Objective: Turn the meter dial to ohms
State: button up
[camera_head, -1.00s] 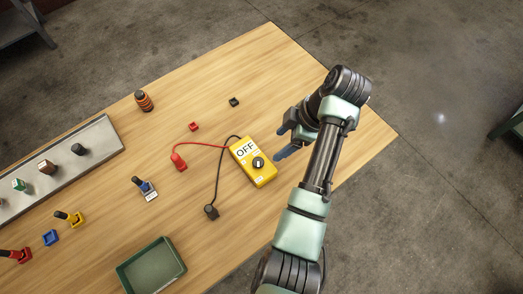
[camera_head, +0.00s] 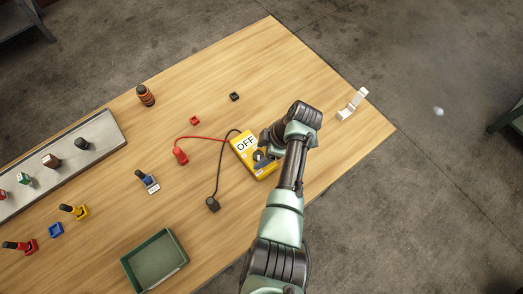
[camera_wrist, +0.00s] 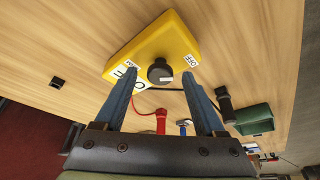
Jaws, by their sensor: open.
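The yellow meter (camera_head: 243,138) lies on the wooden table with OFF on its display, partly hidden by my arm in the head view. In the wrist view the meter (camera_wrist: 150,42) fills the upper middle. Its round black dial (camera_wrist: 160,70) has a small white mark, with an OFF label at its right and a label seeming to read OHM at its left. My gripper (camera_wrist: 160,76) is open, its two blue fingers at either side of the dial. I cannot tell whether they touch it. In the head view my gripper (camera_head: 262,156) is over the meter.
A red probe (camera_head: 181,156) and a black probe (camera_head: 213,204) are wired to the meter. A green tray (camera_head: 155,262) is at the front. A white bracket (camera_head: 352,104) is near the table's right edge. A grey rack (camera_head: 70,170) with several parts is at the left.

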grip_shut()
dwell(0.3)
